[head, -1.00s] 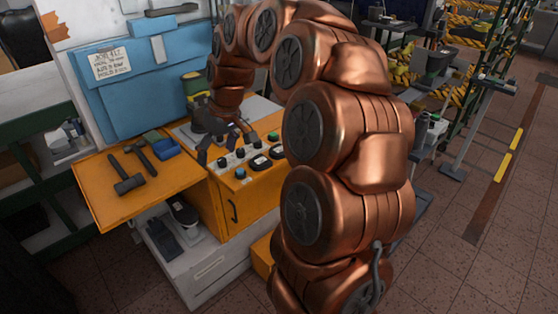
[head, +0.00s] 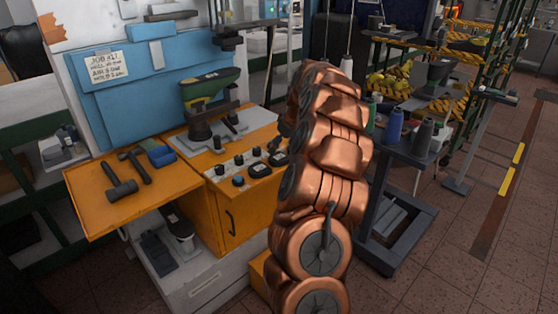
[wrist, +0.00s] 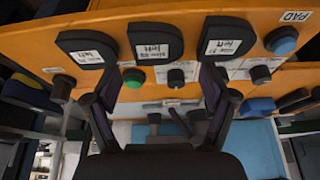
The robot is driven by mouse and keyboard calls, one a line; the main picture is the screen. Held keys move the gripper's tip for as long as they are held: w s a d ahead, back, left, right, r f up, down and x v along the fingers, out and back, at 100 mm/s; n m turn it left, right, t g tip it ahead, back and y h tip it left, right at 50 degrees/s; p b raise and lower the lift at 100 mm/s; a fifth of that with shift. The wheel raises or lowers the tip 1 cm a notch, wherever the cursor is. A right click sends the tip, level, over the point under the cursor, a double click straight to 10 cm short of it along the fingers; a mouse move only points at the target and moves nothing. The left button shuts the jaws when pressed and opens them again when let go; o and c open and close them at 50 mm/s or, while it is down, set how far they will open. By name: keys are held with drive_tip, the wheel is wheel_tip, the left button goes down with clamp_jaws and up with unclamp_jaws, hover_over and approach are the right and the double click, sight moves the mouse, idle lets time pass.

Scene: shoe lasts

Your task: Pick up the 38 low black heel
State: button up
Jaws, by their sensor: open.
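Three black heel-shaped pieces with white labels lie on the orange panel in the wrist view: one at left (wrist: 85,46), a middle heel piece (wrist: 156,42) and one at right (wrist: 226,40). Their print is too small to read surely, so I cannot tell which is the 38 low heel.
Knobs and buttons, including a green button (wrist: 133,78) and a blue knob (wrist: 281,40), stand close to the pieces. A machine (head: 208,110) holds a green and black last. A hammer (head: 120,182) lies on the orange side tray (head: 95,215).

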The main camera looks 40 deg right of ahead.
sight(278, 157)
drive_tip(key=shift+p+x, duration=0.75)
drive_tip(key=shift+x, duration=2.05)
drive_tip(key=shift+d, duration=0.15)
drive_tip(key=shift+c, duration=0.5)
drive_tip(key=c, duration=0.8)
